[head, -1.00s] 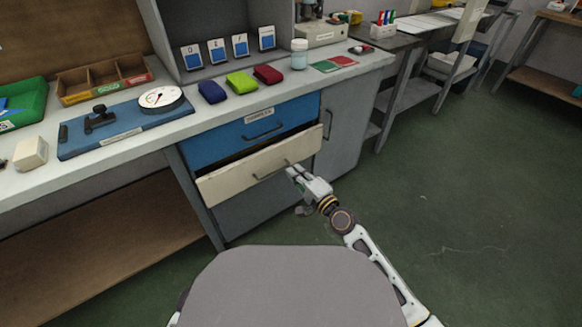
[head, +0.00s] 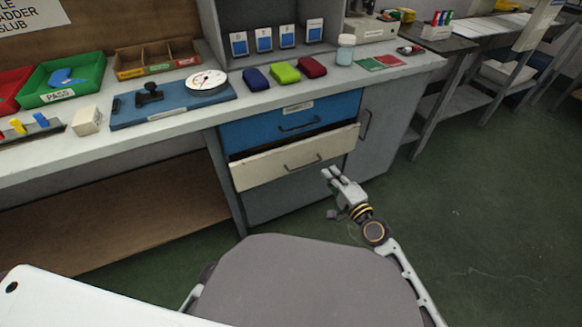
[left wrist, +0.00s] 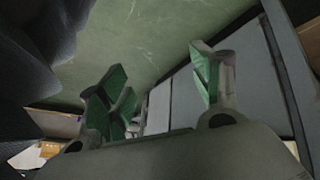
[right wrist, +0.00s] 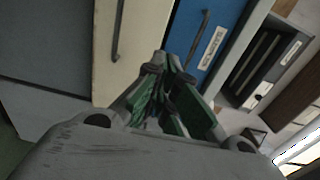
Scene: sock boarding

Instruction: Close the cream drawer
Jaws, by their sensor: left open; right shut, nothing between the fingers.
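The cream drawer (head: 270,166) is under the blue drawer (head: 262,131) in the grey bench. It stands out a little, with a dark gap above its front. Its dark bar handle (head: 303,163) is on the front. My right gripper (head: 331,173) is shut and empty, in front of the drawer's right part and apart from it in the head view. The right wrist view shows its closed fingers (right wrist: 168,85) with the cream front (right wrist: 105,70) and handle (right wrist: 118,30) beyond. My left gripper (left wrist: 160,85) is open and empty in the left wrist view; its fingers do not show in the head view.
The bench top holds a blue board (head: 175,105) with a dial, colored packs (head: 285,72), a jar (head: 345,50) and a green tray (head: 85,75). A grey cabinet door (head: 385,125) is right of the drawers. Green floor (head: 480,210) on the right is clear.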

